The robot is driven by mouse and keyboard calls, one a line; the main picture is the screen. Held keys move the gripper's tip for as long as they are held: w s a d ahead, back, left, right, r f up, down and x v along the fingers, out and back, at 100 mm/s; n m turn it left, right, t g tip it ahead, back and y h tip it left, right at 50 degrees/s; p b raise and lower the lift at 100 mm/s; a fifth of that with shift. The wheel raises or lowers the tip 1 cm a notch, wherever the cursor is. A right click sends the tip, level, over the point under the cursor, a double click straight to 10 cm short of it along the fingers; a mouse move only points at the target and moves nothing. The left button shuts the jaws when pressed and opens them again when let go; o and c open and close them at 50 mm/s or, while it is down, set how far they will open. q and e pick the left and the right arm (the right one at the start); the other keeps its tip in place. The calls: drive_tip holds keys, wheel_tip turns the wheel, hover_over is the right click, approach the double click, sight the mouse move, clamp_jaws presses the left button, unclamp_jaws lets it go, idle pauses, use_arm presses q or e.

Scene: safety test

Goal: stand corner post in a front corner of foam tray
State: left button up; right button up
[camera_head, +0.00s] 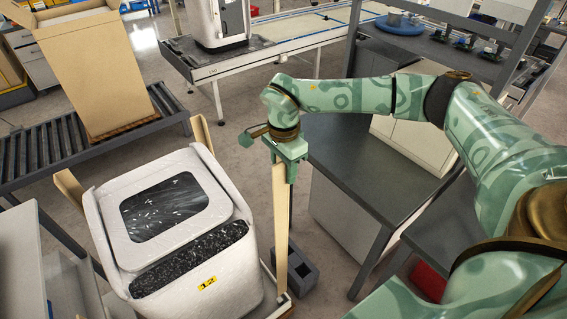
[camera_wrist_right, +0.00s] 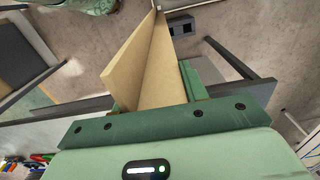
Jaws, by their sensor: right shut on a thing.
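My right gripper (camera_head: 284,160) is shut on the upper end of a tan, angled corner post (camera_head: 281,225), which hangs upright beside the white appliance's right side. In the right wrist view the post (camera_wrist_right: 165,65) runs away from the gripper (camera_wrist_right: 158,98) between its green fingers. The post's lower end is close to the edge of the foam tray (camera_head: 284,304) under the appliance; I cannot tell whether they touch. Most of the tray is hidden by the appliance. Two other tan posts, one at the back right (camera_head: 200,131) and one at the left (camera_head: 70,187), stand beside the appliance. My left gripper is not in view.
The white appliance (camera_head: 205,262) with a dark top window fills the lower left. A grey hollow block (camera_head: 300,272) is on the floor right of the held post. A dark-topped bench (camera_head: 365,180) stands to the right. A roller conveyor (camera_head: 60,140) and open carton (camera_head: 90,70) are behind.

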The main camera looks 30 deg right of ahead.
wheel_tip(320, 180, down, 3)
drive_tip(key=shift+s+a+r+b, duration=0.1)
drive_tip(key=shift+b, duration=1.05)
wheel_tip(320, 180, down, 4)
drive_tip(key=b, duration=0.3)
drive_tip(key=shift+b, duration=0.3)
drive_tip(key=shift+f+b, duration=0.45)
drive_tip(key=shift+f, duration=1.15)
drive_tip(key=shift+p, duration=0.35)
drive_tip(key=shift+f, duration=0.5)
drive_tip(key=shift+f+b, duration=0.7)
drive_tip(key=shift+f, duration=1.1)
idle(1.6)
